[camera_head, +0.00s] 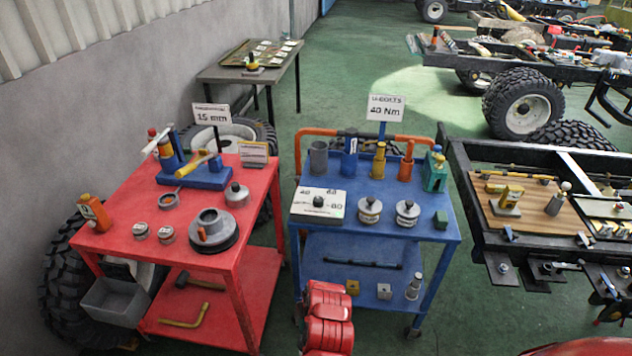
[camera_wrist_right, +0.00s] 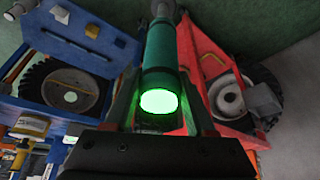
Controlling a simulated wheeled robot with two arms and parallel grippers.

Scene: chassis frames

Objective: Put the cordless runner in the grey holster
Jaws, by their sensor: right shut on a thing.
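In the right wrist view my right gripper (camera_wrist_right: 158,92) is shut on a dark green, round-bodied tool with a glowing green end, which I take to be the cordless runner (camera_wrist_right: 160,60). Its far end is cut off by the top of the picture. The grey holster (camera_head: 318,158) is an upright open tube at the back left of the blue cart's top, apart from the gripper as far as I can see. Neither the right gripper nor the held tool shows in the head view. My left gripper is not in view.
The blue cart (camera_head: 445,226) also bears blue (camera_head: 350,155), yellow (camera_head: 379,160) and orange (camera_head: 406,162) upright holders, a white box (camera_head: 317,204) and two round tins. The red cart (camera_head: 115,242) stands left of it. A dark chassis frame (camera_head: 458,180) stands close on the right.

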